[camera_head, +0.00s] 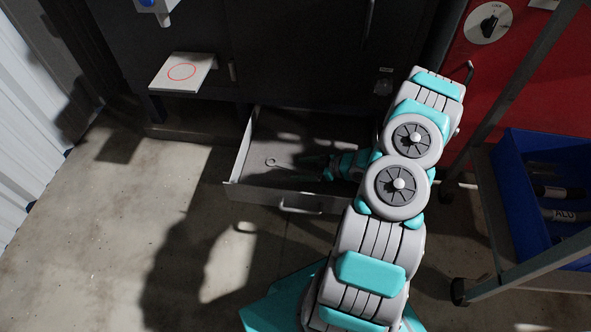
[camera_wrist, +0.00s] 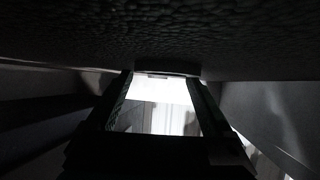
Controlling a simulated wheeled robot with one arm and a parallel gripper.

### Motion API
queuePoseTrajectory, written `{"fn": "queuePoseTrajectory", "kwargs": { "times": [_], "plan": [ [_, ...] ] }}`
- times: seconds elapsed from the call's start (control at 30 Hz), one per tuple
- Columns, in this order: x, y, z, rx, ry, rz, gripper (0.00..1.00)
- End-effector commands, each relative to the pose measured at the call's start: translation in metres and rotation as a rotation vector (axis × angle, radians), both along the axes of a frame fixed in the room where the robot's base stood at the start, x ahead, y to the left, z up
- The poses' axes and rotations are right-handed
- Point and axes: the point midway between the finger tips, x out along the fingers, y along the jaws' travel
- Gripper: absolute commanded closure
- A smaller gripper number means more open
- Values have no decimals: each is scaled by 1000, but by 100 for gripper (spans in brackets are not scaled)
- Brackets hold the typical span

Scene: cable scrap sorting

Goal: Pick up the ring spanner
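A small ring-ended metal tool, which looks like the ring spanner (camera_head: 271,162), lies in the open drawer (camera_head: 239,160) in the head view. Its ring end is to the left and its shank runs right toward my gripper (camera_head: 312,164). My gripper reaches low into the drawer from the right, beside the shank's right end; whether they touch is unclear. In the wrist view my gripper (camera_wrist: 161,80) shows two dark fingers standing apart with a bright gap between them. I cannot make out the spanner there; the picture is very dark.
A blue bin (camera_head: 520,195) sits on a cart at right. The floor at left is clear.

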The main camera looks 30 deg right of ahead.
Motion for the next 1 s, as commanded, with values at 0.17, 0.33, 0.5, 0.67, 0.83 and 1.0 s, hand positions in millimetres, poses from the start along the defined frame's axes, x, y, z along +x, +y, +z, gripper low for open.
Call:
{"fn": "queuePoseTrajectory", "kwargs": {
  "times": [0.17, 0.33, 0.5, 0.67, 0.83, 1.0],
  "plan": [
    [0, 0, 0, 0, 0, 0, 34],
    [0, 0, 0, 0, 0, 0, 53],
    [0, 0, 0, 0, 0, 0, 72],
    [0, 0, 0, 0, 0, 0, 90],
    [0, 0, 0, 0, 0, 0, 100],
    [0, 0, 0, 0, 0, 0, 100]
  ]
}}
